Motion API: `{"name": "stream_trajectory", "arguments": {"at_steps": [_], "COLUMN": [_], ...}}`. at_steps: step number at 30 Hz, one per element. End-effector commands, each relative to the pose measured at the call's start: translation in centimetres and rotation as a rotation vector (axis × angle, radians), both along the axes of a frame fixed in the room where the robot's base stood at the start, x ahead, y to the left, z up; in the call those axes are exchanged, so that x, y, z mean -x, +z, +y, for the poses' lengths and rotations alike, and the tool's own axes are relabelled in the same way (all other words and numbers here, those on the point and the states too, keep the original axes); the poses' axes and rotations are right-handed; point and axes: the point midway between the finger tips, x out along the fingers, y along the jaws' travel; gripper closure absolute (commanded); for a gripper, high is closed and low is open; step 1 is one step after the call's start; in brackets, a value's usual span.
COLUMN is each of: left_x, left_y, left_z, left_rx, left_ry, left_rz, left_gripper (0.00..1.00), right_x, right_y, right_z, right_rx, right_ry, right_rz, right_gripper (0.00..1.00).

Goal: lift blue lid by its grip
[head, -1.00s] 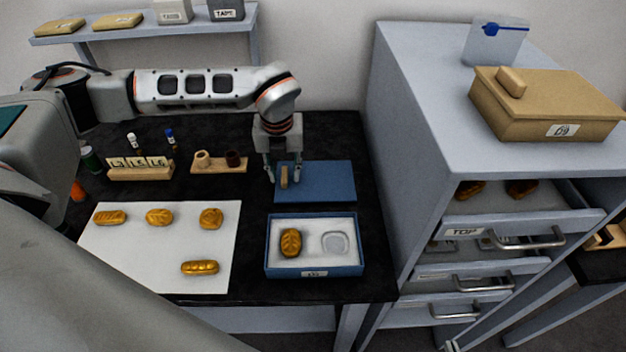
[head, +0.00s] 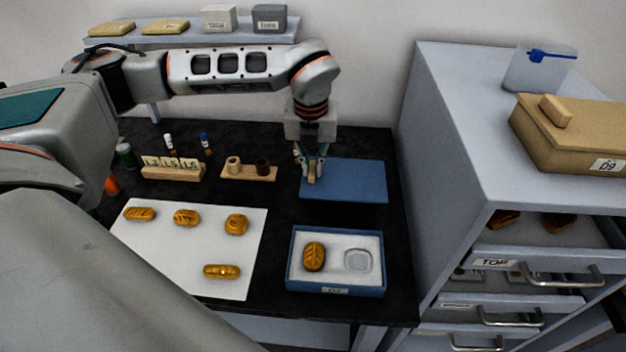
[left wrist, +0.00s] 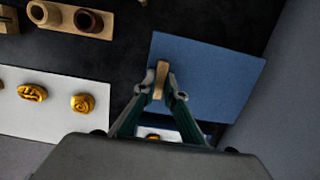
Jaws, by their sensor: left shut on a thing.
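The blue lid (head: 350,181) lies flat on the black table, behind the open blue box (head: 338,290). It also shows in the left wrist view (left wrist: 212,72). Its small wooden grip (head: 311,173) stands near the lid's left edge. My left gripper (head: 310,176) points down over that edge and is shut on the grip; in the left wrist view the fingertips (left wrist: 165,95) are on both sides of the wooden grip (left wrist: 160,78). I cannot tell any gap under the lid. My right gripper is not in view.
The blue box holds one gold piece (head: 314,256) and an empty recess. A white sheet (head: 190,254) with several gold pieces lies left of it. A wooden stand (head: 249,173) is left of the lid. A grey cabinet (head: 450,150) with open drawers rises at right.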

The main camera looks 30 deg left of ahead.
Motion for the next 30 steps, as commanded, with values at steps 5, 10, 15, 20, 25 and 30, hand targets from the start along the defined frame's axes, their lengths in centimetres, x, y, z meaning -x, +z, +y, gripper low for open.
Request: {"name": "stream_trajectory", "arguments": {"at_steps": [5, 10, 15, 20, 25, 30], "left_x": [-0.2, -0.2, -0.1, -0.1, 0.0, 0.0], "left_y": [5.4, 9.6, 12.4, 13.8, 15.4, 17.0], "left_z": [0.0, 0.0, 0.0, 0.0, 0.0, 0.0], "left_rx": [-0.001, -0.001, 0.000, -0.001, 0.000, 0.000], "left_ry": [0.001, 0.001, 0.001, 0.000, 0.000, 0.000], "left_rz": [-0.009, -0.006, -0.003, -0.002, -0.001, -0.001], "left_gripper": [1.00, 1.00, 1.00, 1.00, 1.00, 1.00], "right_x": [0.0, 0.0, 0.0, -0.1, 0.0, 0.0], "right_y": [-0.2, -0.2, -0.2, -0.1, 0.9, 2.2], "right_z": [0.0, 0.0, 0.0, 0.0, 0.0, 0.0], "right_rx": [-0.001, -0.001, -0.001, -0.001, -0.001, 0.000], "right_ry": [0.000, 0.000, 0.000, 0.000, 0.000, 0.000], "right_rz": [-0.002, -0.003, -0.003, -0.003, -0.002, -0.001], "right_gripper": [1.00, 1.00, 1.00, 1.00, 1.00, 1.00]}}
